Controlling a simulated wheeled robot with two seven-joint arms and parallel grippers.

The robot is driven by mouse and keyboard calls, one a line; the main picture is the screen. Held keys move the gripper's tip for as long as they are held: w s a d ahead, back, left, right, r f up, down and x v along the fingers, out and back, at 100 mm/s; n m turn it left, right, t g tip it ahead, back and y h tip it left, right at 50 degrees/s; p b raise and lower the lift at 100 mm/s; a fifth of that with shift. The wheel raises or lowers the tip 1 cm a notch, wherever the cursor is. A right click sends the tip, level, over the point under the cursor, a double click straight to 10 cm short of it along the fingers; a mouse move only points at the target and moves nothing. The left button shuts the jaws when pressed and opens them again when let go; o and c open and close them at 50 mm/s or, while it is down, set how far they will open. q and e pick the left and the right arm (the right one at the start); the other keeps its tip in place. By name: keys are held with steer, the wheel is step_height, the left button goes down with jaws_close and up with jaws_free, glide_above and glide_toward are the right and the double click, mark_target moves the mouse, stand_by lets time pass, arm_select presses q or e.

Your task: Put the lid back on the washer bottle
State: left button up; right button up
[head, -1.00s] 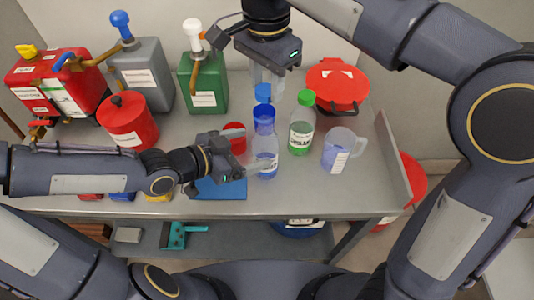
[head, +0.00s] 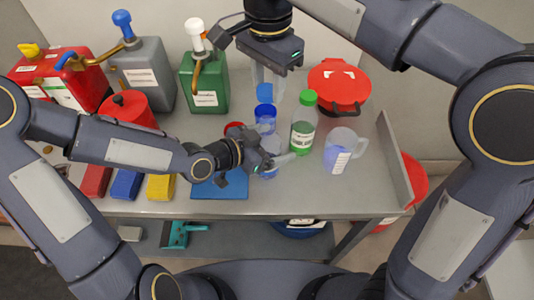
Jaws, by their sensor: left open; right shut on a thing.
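The washer bottle is a clear bottle with a blue neck (head: 265,112), standing on the bench at the middle; its lower body is partly hidden by my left gripper. My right gripper (head: 267,84) comes down from above and is shut on a blue lid (head: 264,94). The lid appears just above the bottle's neck in this view; I cannot tell the exact gap. My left gripper (head: 281,163) is open at the bottle's lower body, with its fingers pointing right. I cannot tell whether the fingers touch the bottle.
A green-capped bottle (head: 303,125) and a clear jug (head: 340,150) stand close on the right. A red lidded container (head: 338,86) is behind them. Green (head: 204,90), grey (head: 145,75) and red cans stand at the left. A blue mat (head: 222,186) lies at the front edge.

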arm_select(q)
steer(key=c, duration=1.5)
steer(key=shift+o, duration=0.2)
arm_select(e)
glide_above(268, 120)
steer(key=shift+f, duration=2.5)
steer(key=shift+f, duration=0.15)
steer(key=shift+f, duration=0.75)
steer(key=shift+f, duration=0.5)
